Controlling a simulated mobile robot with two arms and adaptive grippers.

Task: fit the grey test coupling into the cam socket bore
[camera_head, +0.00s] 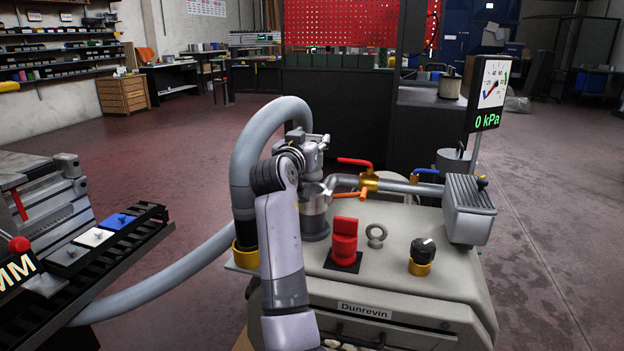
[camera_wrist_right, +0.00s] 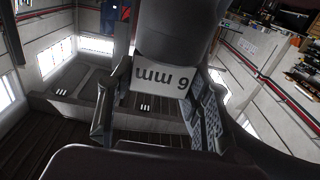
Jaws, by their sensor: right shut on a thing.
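My right gripper (camera_head: 316,142) is above the grey machine, close over the metal cam socket (camera_head: 314,218), which has an orange lever (camera_head: 350,196) at its side. In the right wrist view, the gripper (camera_wrist_right: 158,125) has its fingers on either side of a dark grey rounded body, which I take to be the grey test coupling (camera_wrist_right: 175,42). It bears a white millimetre label (camera_wrist_right: 160,86). In the head view the coupling is hard to separate from the gripper and wrist. I cannot tell whether it touches the socket; the bore is hidden. My left gripper is not in view.
A thick grey hose (camera_head: 255,140) arches close behind my arm. The gauge (camera_head: 490,95) reads 0 kPa. A sloped rack (camera_head: 140,240) is at left.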

